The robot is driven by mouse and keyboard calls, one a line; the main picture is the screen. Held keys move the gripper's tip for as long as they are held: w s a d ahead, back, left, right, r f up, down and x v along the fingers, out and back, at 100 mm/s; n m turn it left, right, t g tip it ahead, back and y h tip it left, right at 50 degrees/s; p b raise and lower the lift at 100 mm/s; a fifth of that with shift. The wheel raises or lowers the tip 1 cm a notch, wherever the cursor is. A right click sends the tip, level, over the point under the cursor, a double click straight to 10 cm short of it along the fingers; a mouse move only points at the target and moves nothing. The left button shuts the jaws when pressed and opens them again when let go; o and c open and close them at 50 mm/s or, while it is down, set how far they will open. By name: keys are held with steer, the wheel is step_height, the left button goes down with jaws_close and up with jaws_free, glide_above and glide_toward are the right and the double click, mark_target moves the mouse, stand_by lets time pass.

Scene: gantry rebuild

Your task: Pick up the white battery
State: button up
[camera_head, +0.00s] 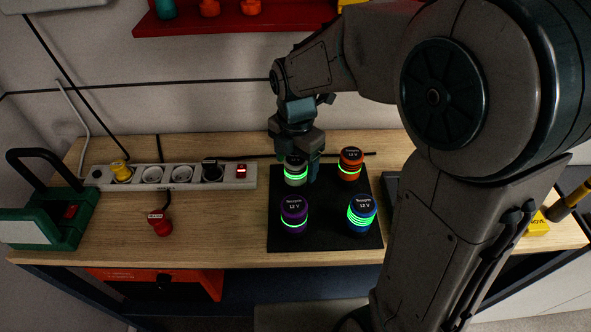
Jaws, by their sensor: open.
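Several round 12 V batteries with glowing green bands stand upright on a black mat (325,234) on the wooden table. The white battery (295,175) is at the mat's back left, partly hidden under my gripper. My gripper (302,165) points down over it, open, with its jaws at the height of the battery's top. I cannot tell whether the jaws touch it. An orange battery (350,163) stands to its right, a purple battery (294,213) in front, and a blue battery (362,212) at the front right.
A white power strip (182,176) lies left of the mat, with a yellow plug (121,171) and a black plug in it. A red plug (159,223) lies in front. A green device (55,215) stands far left. My arm fills the right side. A red shelf (230,18) hangs behind.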

step_height(320, 180, down, 2)
steer(key=shift+c, duration=0.3)
steer(key=c, duration=1.3)
